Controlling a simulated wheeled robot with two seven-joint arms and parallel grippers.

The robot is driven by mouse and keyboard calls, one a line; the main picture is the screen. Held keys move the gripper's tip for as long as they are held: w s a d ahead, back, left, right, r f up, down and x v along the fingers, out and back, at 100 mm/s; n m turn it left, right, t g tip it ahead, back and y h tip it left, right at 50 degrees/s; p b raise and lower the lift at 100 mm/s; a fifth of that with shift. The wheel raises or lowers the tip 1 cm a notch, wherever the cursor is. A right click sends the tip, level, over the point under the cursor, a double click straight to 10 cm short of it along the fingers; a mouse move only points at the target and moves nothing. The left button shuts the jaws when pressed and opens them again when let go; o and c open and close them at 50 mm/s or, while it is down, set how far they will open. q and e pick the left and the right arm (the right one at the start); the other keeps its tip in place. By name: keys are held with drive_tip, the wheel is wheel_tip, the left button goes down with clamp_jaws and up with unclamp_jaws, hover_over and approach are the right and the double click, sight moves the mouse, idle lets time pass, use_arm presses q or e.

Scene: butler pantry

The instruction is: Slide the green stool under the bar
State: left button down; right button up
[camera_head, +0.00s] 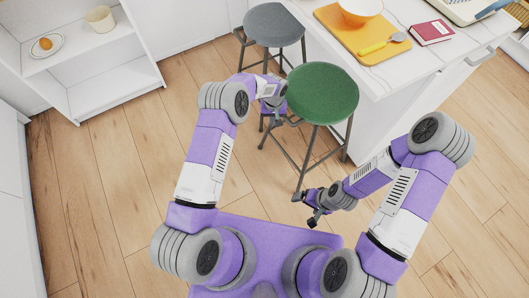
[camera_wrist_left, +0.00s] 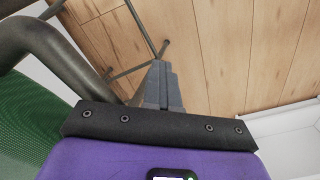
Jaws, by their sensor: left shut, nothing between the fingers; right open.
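The green stool (camera_head: 322,92) stands upright, with its round green seat and dark metal legs, beside the near left corner of the white bar (camera_head: 398,84). Its seat appears outside the bar's edge. My left gripper (camera_head: 284,121) is shut and empty, low at the left side of the green seat. In the left wrist view its closed fingers (camera_wrist_left: 162,72) point over the floor, with the green stool (camera_wrist_left: 28,125) and a dark metal tube at left. Whether it touches the stool is unclear. My right gripper (camera_head: 308,208) is open and empty, near the stool's front leg.
A grey stool (camera_head: 274,24) stands behind the green one, also by the bar. On the bar are a yellow cutting board (camera_head: 345,33), a bowl (camera_head: 358,8) and a red book (camera_head: 432,32). A white shelf (camera_head: 115,75) is at left. Wooden floor at left is clear.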

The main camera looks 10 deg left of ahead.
use_arm(q)
drive_tip(key=s+a+p, duration=0.1)
drive_tip(key=a+p, duration=0.1)
drive_tip(key=p, duration=0.1)
drive_tip(key=shift+s+a, duration=0.2)
drive_tip(key=shift+s, duration=0.2)
idle(0.5)
drive_tip(key=shift+s, duration=0.1)
drive_tip(key=s+r+h+p, duration=0.2)
drive_tip(key=s+r+p, duration=0.1)
drive_tip(key=s, duration=1.1)
drive_tip(key=s+d+r+h+p, duration=0.1)
drive_tip(key=s+r+h+p, duration=0.1)
drive_tip(key=s, duration=1.2)
wheel_tip(320, 180, up, 2)
drive_tip(key=shift+s+r+n+t+p, duration=0.15)
drive_tip(key=shift+s+n+t+p, duration=0.15)
drive_tip(key=shift+p, duration=0.4)
